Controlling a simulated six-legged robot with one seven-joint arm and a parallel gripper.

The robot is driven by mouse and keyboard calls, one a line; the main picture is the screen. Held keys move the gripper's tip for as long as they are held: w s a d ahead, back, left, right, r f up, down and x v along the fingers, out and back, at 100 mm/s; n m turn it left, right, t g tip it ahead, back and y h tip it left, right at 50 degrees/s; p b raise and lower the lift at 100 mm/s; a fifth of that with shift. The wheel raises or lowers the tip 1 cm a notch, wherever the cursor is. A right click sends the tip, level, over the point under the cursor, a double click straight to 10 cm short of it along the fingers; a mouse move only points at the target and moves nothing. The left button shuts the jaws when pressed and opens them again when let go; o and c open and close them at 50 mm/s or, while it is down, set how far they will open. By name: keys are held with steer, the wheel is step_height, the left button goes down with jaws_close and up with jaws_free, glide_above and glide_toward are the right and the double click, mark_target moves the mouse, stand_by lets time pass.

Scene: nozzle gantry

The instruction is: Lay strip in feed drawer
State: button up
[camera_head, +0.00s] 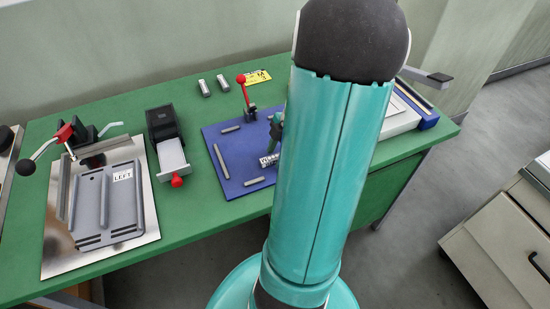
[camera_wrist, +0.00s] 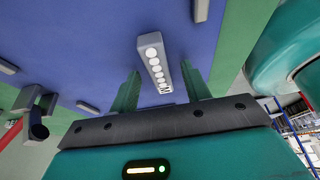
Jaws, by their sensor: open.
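The strip (camera_wrist: 163,58), a grey bar with a row of white round dots and a small dark mark at one end, is over the blue board in the wrist view. My gripper (camera_wrist: 160,69) is open, with one green finger on each side of the strip and visible gaps to both. In the head view the strip (camera_head: 268,160) lies on the blue board, partly hidden by my arm. The feed drawer appears to be the grey tray with a red knob (camera_head: 172,155), pulled out of a black housing (camera_head: 161,118). Its tray looks empty.
The blue board (camera_head: 213,140) also holds several small grey bars and a red-knobbed lever (camera_head: 241,79). A grey plate marked LEFT (camera_head: 122,205) with a clamp stands at left. Two small cylinders and a yellow tag (camera_head: 258,77) are at the back. Green table shows between fixtures.

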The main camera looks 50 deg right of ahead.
mark_target(271, 158)
steer(key=shift+f, duration=0.2)
steer(key=shift+c, duration=0.5)
jaws_close()
steer(key=shift+r, duration=0.15)
steer(key=shift+r, duration=0.35)
step_height(271, 158, up, 2)
steer(key=shift+r, duration=0.2)
steer(key=s+a+r, duration=0.7)
steer(key=s+r, duration=0.3)
steer(key=s, duration=0.2)
